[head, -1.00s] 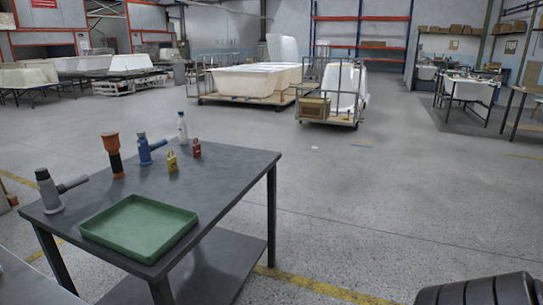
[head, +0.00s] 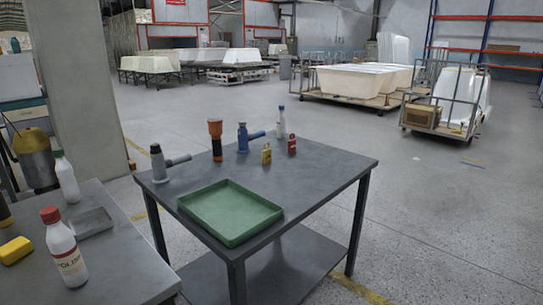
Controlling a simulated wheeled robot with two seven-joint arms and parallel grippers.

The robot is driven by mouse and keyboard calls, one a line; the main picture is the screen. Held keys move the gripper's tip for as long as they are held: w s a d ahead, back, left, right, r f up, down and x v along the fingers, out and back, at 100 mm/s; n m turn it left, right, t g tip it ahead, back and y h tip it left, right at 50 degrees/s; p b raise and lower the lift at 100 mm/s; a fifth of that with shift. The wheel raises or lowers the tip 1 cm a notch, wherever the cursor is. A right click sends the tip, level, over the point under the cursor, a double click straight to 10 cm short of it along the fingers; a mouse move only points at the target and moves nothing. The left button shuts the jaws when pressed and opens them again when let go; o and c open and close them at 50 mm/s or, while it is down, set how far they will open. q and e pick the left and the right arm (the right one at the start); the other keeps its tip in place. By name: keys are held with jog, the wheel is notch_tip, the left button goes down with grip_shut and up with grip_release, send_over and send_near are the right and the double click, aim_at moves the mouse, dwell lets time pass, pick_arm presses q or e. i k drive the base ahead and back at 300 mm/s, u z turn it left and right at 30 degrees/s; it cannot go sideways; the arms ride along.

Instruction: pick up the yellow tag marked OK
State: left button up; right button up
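The yellow tag (head: 266,154) stands upright on the dark grey table (head: 311,178), behind the green tray. Its marking is too small to read. A red tag (head: 292,144) stands close to its right. A blue tool (head: 243,138) with a side handle is just behind and to the left of the yellow tag. Neither of my grippers shows in the head view.
A green tray (head: 194,206) lies at the table's front. A grey tool (head: 158,165), an orange-topped tool (head: 216,142) and a white bottle (head: 281,122) stand on it too. A bench (head: 118,262) with bottles is at lower left.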

aim_at(266, 154)
jog(key=z, duration=1.25)
jog(key=i, duration=6)
jog(key=u, duration=3)
jog(key=i, duration=2.25)
